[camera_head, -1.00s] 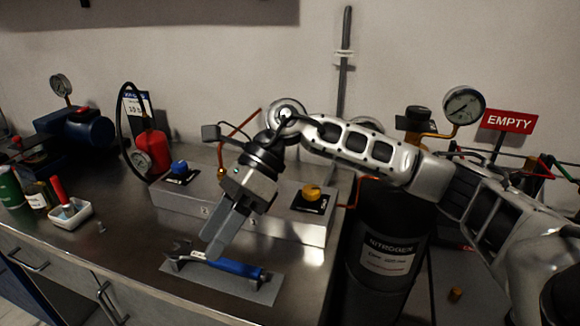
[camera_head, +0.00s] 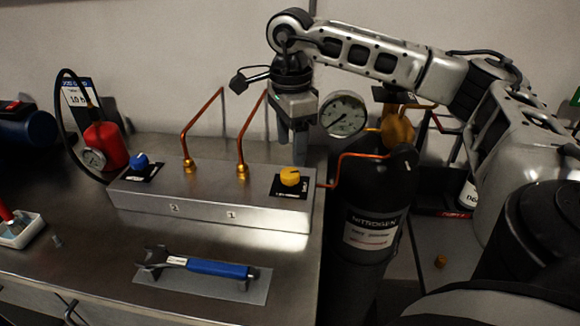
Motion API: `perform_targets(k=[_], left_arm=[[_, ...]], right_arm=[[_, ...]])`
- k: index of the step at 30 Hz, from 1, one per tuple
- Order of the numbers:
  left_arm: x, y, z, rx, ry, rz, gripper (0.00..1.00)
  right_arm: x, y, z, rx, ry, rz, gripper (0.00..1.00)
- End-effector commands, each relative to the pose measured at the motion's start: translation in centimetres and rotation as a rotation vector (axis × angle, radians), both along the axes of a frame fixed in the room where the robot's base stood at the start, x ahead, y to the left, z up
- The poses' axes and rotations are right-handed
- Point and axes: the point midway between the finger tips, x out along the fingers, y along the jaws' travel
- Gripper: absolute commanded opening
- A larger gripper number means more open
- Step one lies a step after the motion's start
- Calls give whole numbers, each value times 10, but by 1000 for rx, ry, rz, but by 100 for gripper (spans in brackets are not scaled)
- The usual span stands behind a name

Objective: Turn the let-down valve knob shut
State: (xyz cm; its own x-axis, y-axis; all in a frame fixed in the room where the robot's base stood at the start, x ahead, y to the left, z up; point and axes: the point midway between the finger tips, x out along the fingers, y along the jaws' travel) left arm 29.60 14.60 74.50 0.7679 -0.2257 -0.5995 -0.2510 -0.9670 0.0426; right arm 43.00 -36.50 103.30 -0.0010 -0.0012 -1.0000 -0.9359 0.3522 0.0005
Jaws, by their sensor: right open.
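A steel valve block (camera_head: 205,208) on the bench carries two knobs: a blue knob (camera_head: 139,160) at its left end and a yellow knob (camera_head: 289,176) at its right end. Each sits on a black label plate too small to read, so I cannot tell which is the let-down valve. My right gripper (camera_head: 292,150) is open and empty, pointing down. In the picture its fingers are just above the yellow knob and appear to be behind it, apart from it. My left gripper is not in view.
Copper pipes (camera_head: 240,140) rise from the block. A black nitrogen cylinder (camera_head: 368,225) with a gauge (camera_head: 343,114) stands right of the bench. A blue-handled wrench (camera_head: 215,268) lies on a grey mat (camera_head: 190,285) in front. A red bottle (camera_head: 106,147) stands at left.

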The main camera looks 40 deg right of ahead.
Motion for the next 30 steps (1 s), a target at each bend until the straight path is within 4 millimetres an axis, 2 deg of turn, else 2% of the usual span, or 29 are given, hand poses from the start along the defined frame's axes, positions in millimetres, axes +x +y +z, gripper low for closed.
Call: perform_targets(k=[3,9,15,22,23,27,28,30], left_arm=[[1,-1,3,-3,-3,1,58],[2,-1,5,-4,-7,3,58],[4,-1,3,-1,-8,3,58],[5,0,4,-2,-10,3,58],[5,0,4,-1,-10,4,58],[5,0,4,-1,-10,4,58],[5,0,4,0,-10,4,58],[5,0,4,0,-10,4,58]], right_arm=[[-1,0,-25,-1,4,1,58],[0,1,-53,0,1,1,58],[0,1,-64,2,-2,1,58],[0,1,-65,2,-2,1,58],[0,1,-65,2,-2,1,55],[0,1,-65,2,-2,1,16],[0,1,-65,2,-2,1,13],[0,1,-65,2,-1,1,13]])
